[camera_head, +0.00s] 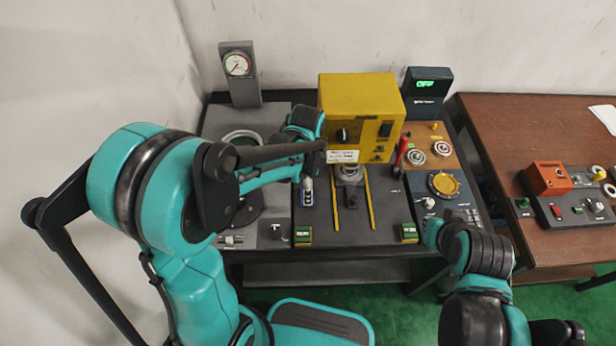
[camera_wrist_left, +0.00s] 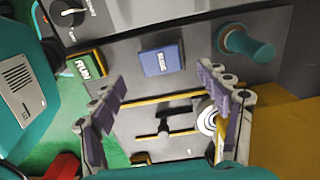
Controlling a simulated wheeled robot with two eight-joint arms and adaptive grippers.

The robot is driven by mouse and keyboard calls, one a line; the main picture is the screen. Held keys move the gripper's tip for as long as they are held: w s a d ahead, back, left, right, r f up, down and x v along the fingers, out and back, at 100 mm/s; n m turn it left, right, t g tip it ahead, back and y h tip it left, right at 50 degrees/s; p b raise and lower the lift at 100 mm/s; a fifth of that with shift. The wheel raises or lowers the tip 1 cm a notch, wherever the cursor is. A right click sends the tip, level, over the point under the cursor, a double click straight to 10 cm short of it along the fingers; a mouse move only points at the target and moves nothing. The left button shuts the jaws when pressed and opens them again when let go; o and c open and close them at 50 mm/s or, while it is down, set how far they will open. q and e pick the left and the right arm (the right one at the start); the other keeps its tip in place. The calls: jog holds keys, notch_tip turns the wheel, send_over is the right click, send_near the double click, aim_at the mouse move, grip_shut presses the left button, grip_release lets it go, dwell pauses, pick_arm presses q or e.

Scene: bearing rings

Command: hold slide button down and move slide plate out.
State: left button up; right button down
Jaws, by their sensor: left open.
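The blue slide button (camera_wrist_left: 162,60) sits on the dark panel, left of the yellow rails in the head view (camera_head: 308,197). The slide plate has a black handle (camera_head: 351,196) between two yellow rails, in front of the yellow machine. In the left wrist view the handle (camera_wrist_left: 166,132) and a pale ring (camera_wrist_left: 207,121) show between the fingers. My left gripper (camera_wrist_left: 156,80) is open and empty, its fingers spread on either side of the blue button. In the head view the left gripper (camera_head: 307,170) hangs above the button area. My right gripper (camera_head: 433,233) is near the panel's front right; its fingers are unclear.
Green RUN buttons (camera_head: 304,235) (camera_head: 409,232) flank the front of the rails. The yellow machine (camera_head: 362,105) stands behind. A gauge post (camera_head: 239,72) is at back left. A red-handled lever (camera_head: 401,152) stands right of the machine. A brown table (camera_head: 540,130) is at right.

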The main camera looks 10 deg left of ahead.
pick_arm(q)
notch_tip(320, 180, down, 4)
jog(key=shift+f+b, duration=0.1)
jog(key=shift+b, duration=0.5)
